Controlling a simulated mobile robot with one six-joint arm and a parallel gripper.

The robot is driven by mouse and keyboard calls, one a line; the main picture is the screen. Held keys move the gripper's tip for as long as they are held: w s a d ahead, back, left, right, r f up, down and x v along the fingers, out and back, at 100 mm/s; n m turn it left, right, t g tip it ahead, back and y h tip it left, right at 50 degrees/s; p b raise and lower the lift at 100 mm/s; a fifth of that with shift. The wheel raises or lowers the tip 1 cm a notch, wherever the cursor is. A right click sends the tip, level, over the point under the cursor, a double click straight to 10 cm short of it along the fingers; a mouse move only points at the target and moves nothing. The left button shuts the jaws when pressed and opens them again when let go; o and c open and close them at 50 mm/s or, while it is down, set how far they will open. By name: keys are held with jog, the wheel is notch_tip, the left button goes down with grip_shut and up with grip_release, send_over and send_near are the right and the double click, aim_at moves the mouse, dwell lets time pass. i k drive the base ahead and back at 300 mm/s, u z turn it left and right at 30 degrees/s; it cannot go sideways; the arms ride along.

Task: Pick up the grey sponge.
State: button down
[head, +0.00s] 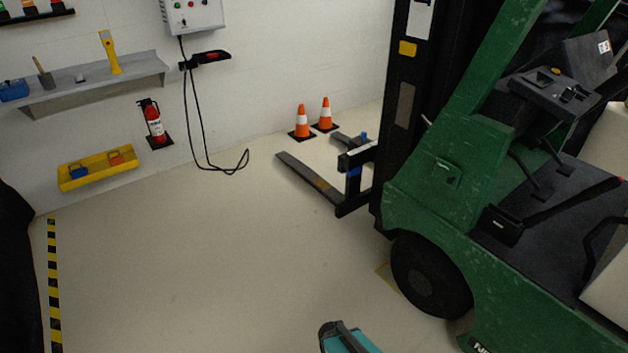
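I cannot make out a grey sponge for certain. A small pale thing (81,78) lies on the grey wall shelf (125,76) at the upper left, between a brush (43,77) and a yellow upright tool (110,55). It is too small to tell what it is. A blue box (13,90) sits at the shelf's left end. My gripper does not show in the head view.
A green forklift (440,190) fills the right, its forks (310,178) low over the floor. Traffic cones (302,122), a fire extinguisher (154,122), a yellow tray (98,177) and a hanging cable (205,150) are along the wall. The middle floor is clear.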

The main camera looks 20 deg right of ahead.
aim_at(78, 77)
jog(key=u, duration=0.4)
jog(key=i, duration=3.7)
